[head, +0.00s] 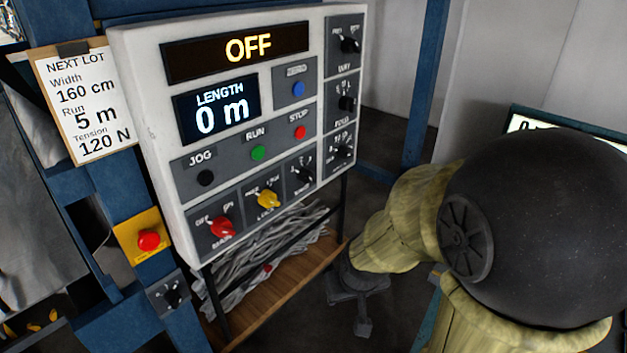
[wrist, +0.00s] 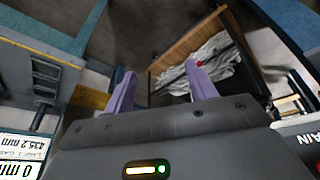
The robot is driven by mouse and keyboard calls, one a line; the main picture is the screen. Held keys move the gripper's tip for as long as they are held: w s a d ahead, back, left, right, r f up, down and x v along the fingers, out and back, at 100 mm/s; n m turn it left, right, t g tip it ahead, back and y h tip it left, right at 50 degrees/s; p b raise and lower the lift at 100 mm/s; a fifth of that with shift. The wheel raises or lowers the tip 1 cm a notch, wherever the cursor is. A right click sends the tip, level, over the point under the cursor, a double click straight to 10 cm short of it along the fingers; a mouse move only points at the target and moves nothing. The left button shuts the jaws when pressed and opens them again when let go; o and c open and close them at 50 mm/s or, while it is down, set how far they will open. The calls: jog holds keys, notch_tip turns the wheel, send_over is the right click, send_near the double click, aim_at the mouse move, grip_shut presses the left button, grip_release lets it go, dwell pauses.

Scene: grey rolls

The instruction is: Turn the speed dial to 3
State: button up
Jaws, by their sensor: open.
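The control panel (head: 150,135) stands upright left of centre in the head view. Black dials sit in its right column, and another black dial (head: 303,172) is at the right of its bottom row. Their small labels are too blurred to tell surely which is the speed dial, and I cannot read a setting. My gripper (head: 362,318) hangs low, right of and below the panel, touching none of its dials. In the wrist view my gripper (wrist: 162,78) has its two lilac fingers apart with nothing between them. A panel corner with "AIN" lettering (wrist: 307,138) shows at the right edge.
The top display (head: 248,47) reads OFF; the length display (head: 217,114) reads 0 m. A red main switch (head: 222,228) and yellow knob (head: 267,198) share the bottom row. A note (head: 88,105) hangs left. A wooden shelf (head: 290,285) with grey strips stands below.

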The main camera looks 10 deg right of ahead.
aim_at(312, 180)
jog(key=w+d+r+n+t+y, duration=0.1)
jog(key=w+d+r+t, duration=0.25)
jog(key=w, duration=0.35)
jog(key=w+d+r+n+t+y, duration=0.1)
jog(key=w+d+r+n+t, duration=0.1)
jog(key=w+d+t, duration=0.4)
jog(key=r+n+y, duration=0.1)
jog(key=y, duration=0.2)
jog(key=r+n+y+b, duration=0.1)
jog(key=r+y, duration=0.1)
jog(key=y, duration=0.1)
jog(key=s+a+r+n+t+y, duration=0.1)
jog(key=r+n+y, duration=0.1)
jog(key=y, duration=0.1)
jog(key=shift+r+b, duration=0.1)
jog(key=shift+b, duration=0.2)
jog(key=p+x, duration=0.3)
jog(key=x, duration=1.4)
jog(key=shift+w+a+p, duration=0.1)
jog(key=shift+a+p, duration=0.05)
jog(key=shift+p, duration=0.15)
jog(key=shift+w+a, duration=0.1)
jog(key=shift+a, duration=0.1)
